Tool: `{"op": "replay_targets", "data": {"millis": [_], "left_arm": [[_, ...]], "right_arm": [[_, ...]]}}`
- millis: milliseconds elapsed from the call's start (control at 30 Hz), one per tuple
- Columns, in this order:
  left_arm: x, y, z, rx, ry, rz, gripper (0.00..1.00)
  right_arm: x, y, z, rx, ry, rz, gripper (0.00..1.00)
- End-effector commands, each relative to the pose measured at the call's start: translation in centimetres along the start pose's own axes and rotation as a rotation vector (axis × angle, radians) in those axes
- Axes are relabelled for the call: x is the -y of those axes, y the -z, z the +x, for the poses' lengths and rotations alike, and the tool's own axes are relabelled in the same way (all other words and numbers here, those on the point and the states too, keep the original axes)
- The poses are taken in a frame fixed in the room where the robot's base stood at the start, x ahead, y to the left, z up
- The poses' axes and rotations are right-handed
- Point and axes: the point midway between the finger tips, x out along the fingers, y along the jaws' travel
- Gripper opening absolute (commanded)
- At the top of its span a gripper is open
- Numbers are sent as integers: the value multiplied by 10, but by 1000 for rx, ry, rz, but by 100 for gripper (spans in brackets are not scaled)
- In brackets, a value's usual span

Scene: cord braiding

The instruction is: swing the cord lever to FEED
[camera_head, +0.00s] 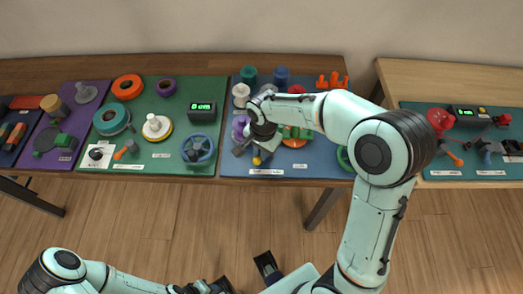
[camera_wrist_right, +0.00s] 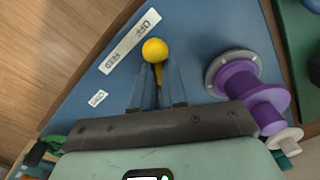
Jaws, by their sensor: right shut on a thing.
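The cord lever shows in the right wrist view as a round yellow knob (camera_wrist_right: 154,49) on a short yellow stem. My right gripper (camera_wrist_right: 157,82) is shut on the stem, just below the knob, with one blue-grey finger on each side. A white label strip (camera_wrist_right: 130,40) beside the lever reads OFF at its upper right end and FEED at its lower left end. The knob stands nearer the OFF end. In the head view the yellow knob (camera_head: 257,161) shows at the front of the blue mat, by the right gripper (camera_head: 251,152). The lever's base is hidden by the fingers.
A purple spool (camera_wrist_right: 238,82) with a grey flange stands right of the gripper in the wrist view. The blue mat (camera_head: 310,172) also holds several spools and an orange rack (camera_head: 333,80). A green mat (camera_head: 180,92) lies to the left. The front mat strip is fairly clear.

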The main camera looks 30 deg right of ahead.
Motion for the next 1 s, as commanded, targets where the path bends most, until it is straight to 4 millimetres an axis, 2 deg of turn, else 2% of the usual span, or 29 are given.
{"op": "replay_targets", "data": {"millis": [367,1000], "left_arm": [[0,0,0,0,0,0,43],[-2,0,-6,-2,-1,1,43]], "right_arm": [[-4,-4,1,13,-4,-102,0],[-21,1,0,36,-3,-671,0]]}}
